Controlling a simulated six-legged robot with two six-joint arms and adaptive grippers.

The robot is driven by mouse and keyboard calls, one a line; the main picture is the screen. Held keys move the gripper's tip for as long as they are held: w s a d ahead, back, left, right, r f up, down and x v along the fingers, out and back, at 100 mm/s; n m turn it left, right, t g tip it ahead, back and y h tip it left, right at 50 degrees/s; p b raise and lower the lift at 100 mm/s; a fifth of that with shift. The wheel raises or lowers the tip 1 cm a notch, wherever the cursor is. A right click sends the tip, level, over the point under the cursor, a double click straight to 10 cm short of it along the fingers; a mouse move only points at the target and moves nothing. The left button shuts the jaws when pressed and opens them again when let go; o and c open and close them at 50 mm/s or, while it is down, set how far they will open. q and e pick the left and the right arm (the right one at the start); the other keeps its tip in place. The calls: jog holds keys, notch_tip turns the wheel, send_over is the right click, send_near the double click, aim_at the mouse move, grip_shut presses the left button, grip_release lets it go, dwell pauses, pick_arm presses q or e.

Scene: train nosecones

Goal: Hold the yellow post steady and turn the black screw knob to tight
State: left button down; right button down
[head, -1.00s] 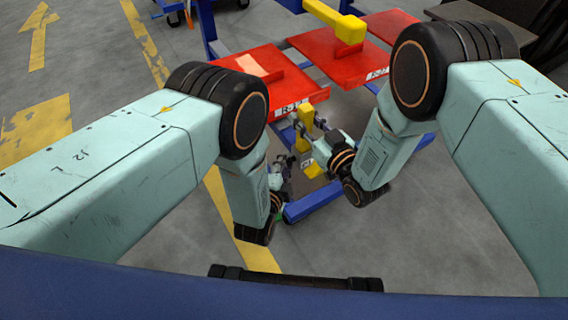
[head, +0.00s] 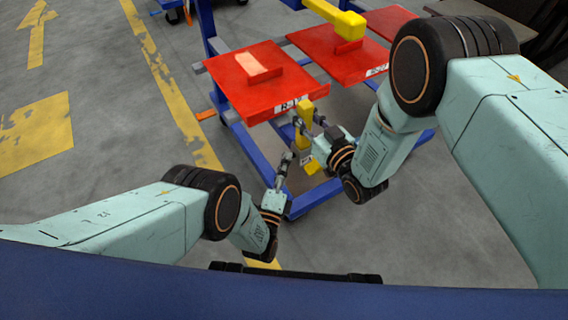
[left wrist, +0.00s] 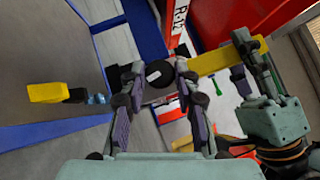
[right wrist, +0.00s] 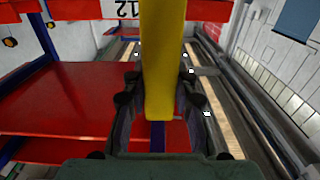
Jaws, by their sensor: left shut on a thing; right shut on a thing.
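The yellow post (head: 306,112) stands below the front edge of the nearest red panel. It also runs upright through the right wrist view (right wrist: 164,70). My right gripper (head: 310,128) is shut on the post, with one finger on each side of it in the right wrist view (right wrist: 160,100). The black screw knob (left wrist: 159,74) is a round dark disc in the left wrist view. My left gripper (left wrist: 157,78) is shut on the knob, its fingers on both sides. In the head view my left gripper (head: 286,162) is below and left of the post; the knob is too small to tell there.
Red panels (head: 255,70) sit on a blue frame (head: 250,148) above and behind the grippers. A yellow bar (head: 335,18) comes down over the panels. A yellow block (left wrist: 50,92) shows at left in the left wrist view. Grey floor is open at left.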

pick_arm(q)
jog(key=shift+d+m, duration=0.1)
jog(key=shift+m, duration=0.3)
jog(key=c, duration=1)
grip_release()
